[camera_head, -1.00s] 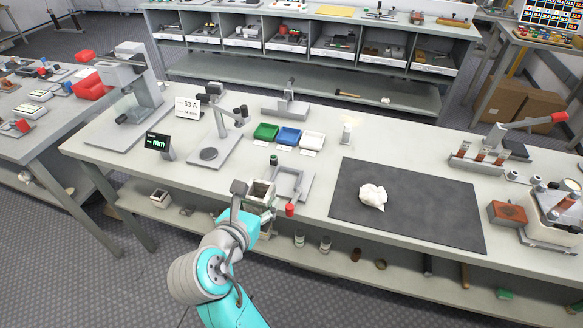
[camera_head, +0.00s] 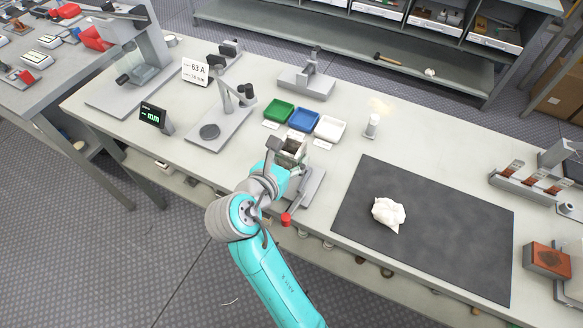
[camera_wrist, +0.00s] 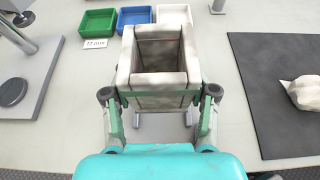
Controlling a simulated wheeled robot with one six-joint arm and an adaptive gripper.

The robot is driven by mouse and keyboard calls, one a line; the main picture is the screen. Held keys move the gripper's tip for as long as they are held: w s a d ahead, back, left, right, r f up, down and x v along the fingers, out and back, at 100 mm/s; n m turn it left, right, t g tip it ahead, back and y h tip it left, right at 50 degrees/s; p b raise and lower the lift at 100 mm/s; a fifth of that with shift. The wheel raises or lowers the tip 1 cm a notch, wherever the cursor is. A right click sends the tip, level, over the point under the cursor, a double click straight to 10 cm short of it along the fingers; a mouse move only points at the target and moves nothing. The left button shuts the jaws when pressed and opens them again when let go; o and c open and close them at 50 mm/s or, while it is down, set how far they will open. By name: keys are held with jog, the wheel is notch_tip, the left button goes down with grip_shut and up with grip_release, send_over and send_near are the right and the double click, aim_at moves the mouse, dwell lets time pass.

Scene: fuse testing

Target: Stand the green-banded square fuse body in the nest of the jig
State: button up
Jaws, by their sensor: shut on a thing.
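The square fuse body (camera_wrist: 160,55) is a hollow, open-topped box with mottled pale walls and a green band low on its sides. My gripper (camera_wrist: 159,94) is shut on it, one finger on each side, and holds it with the open end up. It also shows at the end of my arm in the head view (camera_head: 292,150). The grey jig (camera_head: 312,188), with a red knob (camera_head: 286,219) at its front, is below and partly behind my gripper. The nest is hidden by the body and my gripper, so I cannot tell whether the body touches it.
Green (camera_head: 279,110), blue (camera_head: 303,119) and white (camera_head: 330,128) trays stand just behind the jig. A grey stand (camera_head: 215,125) is at the left. A dark mat (camera_head: 430,230) with a crumpled white cloth (camera_head: 388,214) lies to the right.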

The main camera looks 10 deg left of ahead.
jog(key=shift+f, duration=2.75)
jog(key=o, duration=1.5)
jog(key=shift+f, duration=0.15)
jog(key=shift+r, duration=0.2)
jog(key=v, duration=1.2)
jog(key=shift+f, duration=0.1)
